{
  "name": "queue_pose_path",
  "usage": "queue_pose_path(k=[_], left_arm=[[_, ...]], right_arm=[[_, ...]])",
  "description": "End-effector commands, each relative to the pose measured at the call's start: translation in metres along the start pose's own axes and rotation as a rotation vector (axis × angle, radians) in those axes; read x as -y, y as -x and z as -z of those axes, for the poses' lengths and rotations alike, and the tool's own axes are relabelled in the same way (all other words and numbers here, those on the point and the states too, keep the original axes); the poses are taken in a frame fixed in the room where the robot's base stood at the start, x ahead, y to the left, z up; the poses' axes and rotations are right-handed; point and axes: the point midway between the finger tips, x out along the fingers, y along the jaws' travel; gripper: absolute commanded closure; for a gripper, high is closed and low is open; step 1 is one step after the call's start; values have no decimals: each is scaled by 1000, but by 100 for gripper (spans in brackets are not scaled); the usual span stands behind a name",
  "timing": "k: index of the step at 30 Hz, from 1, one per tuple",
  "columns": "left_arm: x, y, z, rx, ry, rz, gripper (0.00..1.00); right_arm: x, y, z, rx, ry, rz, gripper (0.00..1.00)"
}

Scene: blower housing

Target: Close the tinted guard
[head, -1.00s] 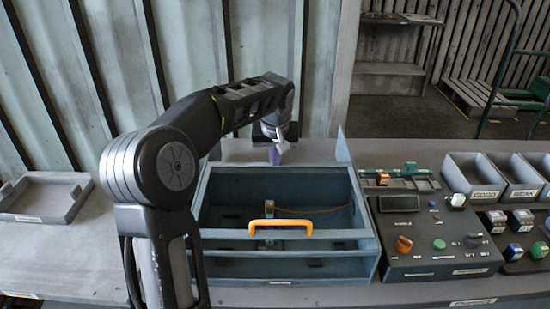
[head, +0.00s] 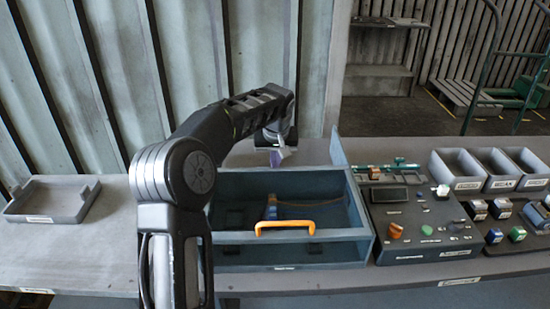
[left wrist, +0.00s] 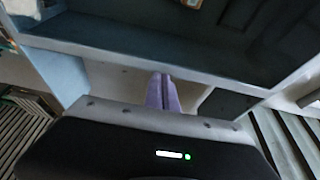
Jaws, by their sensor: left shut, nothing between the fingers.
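The blower housing (head: 300,256) is a blue-grey box on the bench. The tinted guard (head: 345,236) lies over its top, flat or nearly flat, with its orange handle (head: 284,224) at the front edge. The dark interior shows through it. I cannot tell whether it sits fully down. My left gripper (head: 277,158) is just behind the housing's rear edge, fingers pointing down, shut and empty. In the left wrist view its purple fingers (left wrist: 162,92) are together beside the housing's pale edge; contact cannot be told. My right gripper is not in view.
A control panel (head: 420,235) stands right of the housing, with grey bins (head: 460,170) and small coloured blocks beyond. An upright blue-grey plate (head: 338,150) rises at the housing's right rear corner. An empty grey tray (head: 50,200) lies left. The bench between tray and arm is clear.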

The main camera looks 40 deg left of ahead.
Motion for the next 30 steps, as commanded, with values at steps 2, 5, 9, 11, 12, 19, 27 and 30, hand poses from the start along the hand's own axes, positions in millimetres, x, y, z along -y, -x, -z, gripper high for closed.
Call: queue_pose_path(k=[2,5,9,11,12,19,27,30], left_arm=[[-6,2,-16,48,-8,1,100],[-7,15,-12,39,-9,-2,100],[-5,38,-4,25,-5,-3,100],[-4,47,-1,20,-4,-3,100],[-3,53,1,18,-4,-2,100],[-1,67,6,11,0,-1,100],[0,67,7,10,1,0,100],[0,67,7,10,1,0,100]], right_arm=[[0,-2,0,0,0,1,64],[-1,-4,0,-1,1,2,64],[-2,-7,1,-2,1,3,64],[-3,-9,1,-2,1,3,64],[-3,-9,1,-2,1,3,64],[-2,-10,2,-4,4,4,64],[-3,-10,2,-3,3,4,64],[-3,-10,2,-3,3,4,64]])
